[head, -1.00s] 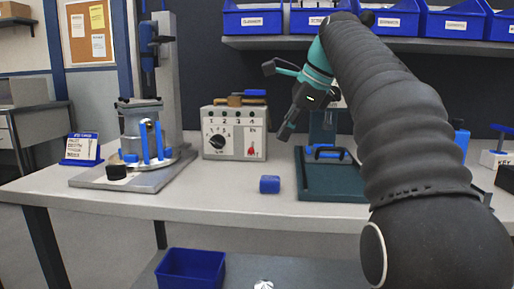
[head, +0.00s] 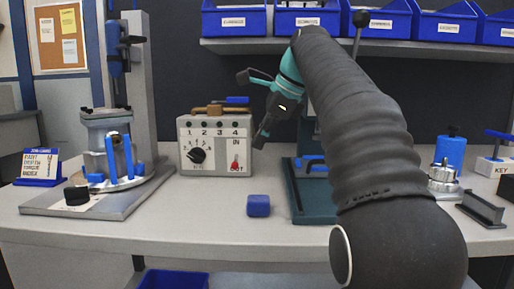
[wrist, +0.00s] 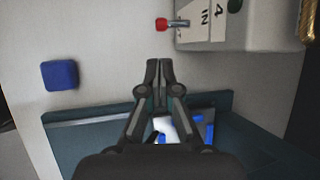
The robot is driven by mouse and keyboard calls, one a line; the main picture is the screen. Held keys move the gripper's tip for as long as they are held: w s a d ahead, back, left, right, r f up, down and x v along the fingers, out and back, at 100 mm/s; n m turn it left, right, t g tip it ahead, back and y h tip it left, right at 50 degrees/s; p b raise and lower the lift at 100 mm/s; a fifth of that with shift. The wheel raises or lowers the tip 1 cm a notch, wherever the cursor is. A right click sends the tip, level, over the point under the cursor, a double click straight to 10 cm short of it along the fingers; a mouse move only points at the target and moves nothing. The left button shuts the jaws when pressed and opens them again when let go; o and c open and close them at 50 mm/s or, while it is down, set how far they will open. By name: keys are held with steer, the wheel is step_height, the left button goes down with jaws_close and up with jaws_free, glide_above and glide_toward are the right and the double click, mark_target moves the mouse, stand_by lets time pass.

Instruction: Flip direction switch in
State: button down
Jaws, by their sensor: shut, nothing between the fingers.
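The grey control box (head: 215,146) stands on the bench, with a dial (head: 197,156) on its left and the direction switch (head: 236,166) at its lower right. The switch is a small lever with a red knob, IN printed above and OUT below. The knob sits low, at the OUT label. In the wrist view the red knob (wrist: 162,24) points away from the IN label. My gripper (head: 261,141) is just right of the box in the head view, tilted down. Its fingertips (wrist: 160,63) are together, empty and apart from the switch.
A blue block (head: 258,206) lies on the bench in front of the box. A dark green fixture (head: 310,205) is under and right of my gripper. A press stand (head: 113,160) is at the left. Blue bins (head: 310,20) line the shelf above.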

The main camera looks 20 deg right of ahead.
mark_target(236, 161)
steer(key=b+x, duration=0.2)
steer(key=x, duration=0.6)
steer(key=shift+f+b, duration=0.15)
steer(key=shift+b, duration=0.15)
